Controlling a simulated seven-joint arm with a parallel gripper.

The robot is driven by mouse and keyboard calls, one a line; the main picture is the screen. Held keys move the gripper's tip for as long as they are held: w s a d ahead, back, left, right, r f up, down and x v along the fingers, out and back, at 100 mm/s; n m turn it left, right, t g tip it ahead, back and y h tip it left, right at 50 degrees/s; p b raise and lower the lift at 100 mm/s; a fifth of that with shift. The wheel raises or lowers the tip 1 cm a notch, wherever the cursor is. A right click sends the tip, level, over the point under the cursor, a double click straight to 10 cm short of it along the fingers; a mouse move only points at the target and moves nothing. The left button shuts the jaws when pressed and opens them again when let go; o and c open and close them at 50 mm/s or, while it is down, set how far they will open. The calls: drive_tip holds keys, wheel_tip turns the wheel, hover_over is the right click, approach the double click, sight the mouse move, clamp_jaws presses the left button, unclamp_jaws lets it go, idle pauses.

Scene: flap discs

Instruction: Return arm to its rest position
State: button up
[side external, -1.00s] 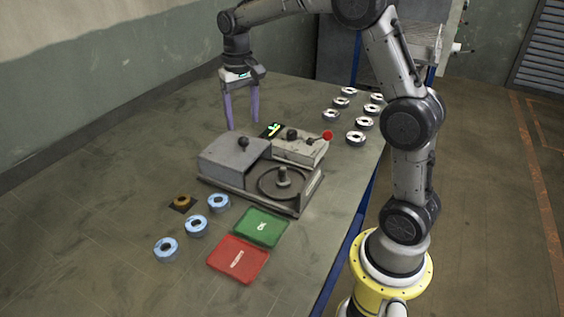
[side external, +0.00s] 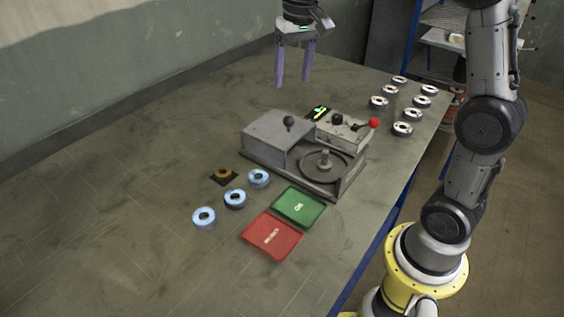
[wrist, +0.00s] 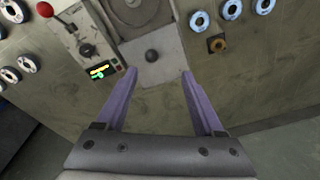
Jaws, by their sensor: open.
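My gripper (side external: 294,83) hangs in the air above the back of the table, its two purple fingers pointing down and apart. It is open with nothing between the fingers. In the wrist view my gripper (wrist: 158,75) also shows spread and empty, with the grey machine (wrist: 152,55) beyond the fingertips. The grey machine (side external: 277,138) stands on the table (side external: 140,190), in front of and below my gripper in the side view. It has a box with a black knob, a round spindle plate, a red-tipped lever and a lit display.
Several white-and-dark discs (side external: 402,128) stand at the table's back right. Three blue discs (side external: 235,198) and a brown disc (side external: 223,174) lie front left of the machine. A green tray (side external: 299,206) and a red tray (side external: 272,237) lie empty in front. The left table area is clear.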

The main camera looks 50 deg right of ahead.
drive_tip(key=s+a+r+n+t, duration=0.1)
drive_tip(key=s+a+r, duration=0.15)
drive_tip(key=s, duration=0.35)
drive_tip(key=s+a+r+n+t, duration=0.1)
drive_tip(key=s+a+r, duration=0.15)
drive_tip(key=s, duration=0.45)
drive_tip(key=s+a+f+n+t, duration=0.2)
drive_tip(key=s+f+n, duration=0.1)
drive_tip(key=s+f, duration=0.6)
drive_tip(key=shift+s+a+f, duration=0.15)
drive_tip(key=shift+s, duration=0.55)
